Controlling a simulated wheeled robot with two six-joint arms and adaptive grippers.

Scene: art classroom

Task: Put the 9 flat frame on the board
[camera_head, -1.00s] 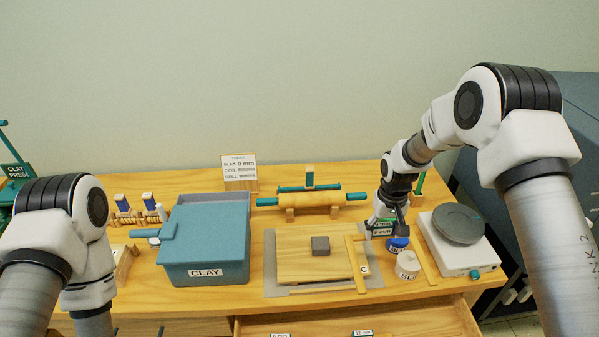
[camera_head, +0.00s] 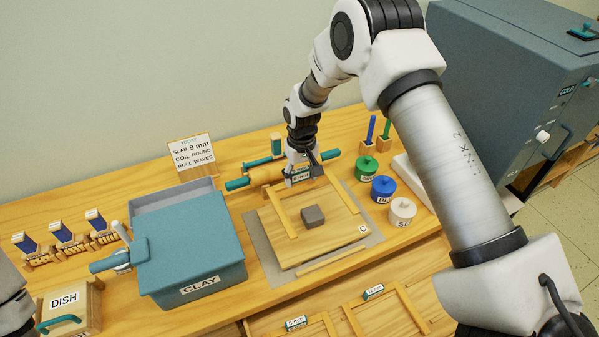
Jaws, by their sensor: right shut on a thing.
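The flat frame (camera_head: 281,213) is a pale wooden U shape with two long side slats and a labelled crossbar at its back; the label is too small to read surely. My right gripper (camera_head: 303,177) is shut on that back crossbar. The slats lie over the wooden board (camera_head: 310,249), one left and one right of a grey clay block (camera_head: 313,216). I cannot tell whether the frame touches the board. The board lies on a grey mat (camera_head: 262,247). My left gripper is out of view; only a bit of my left arm shows at the left edge.
A blue CLAY box (camera_head: 190,250) stands left of the board. A rolling pin (camera_head: 268,173) lies behind it. Green (camera_head: 365,166), blue (camera_head: 384,188) and white (camera_head: 402,210) jars stand at right. An open drawer (camera_head: 400,285) with other labelled frames is in front.

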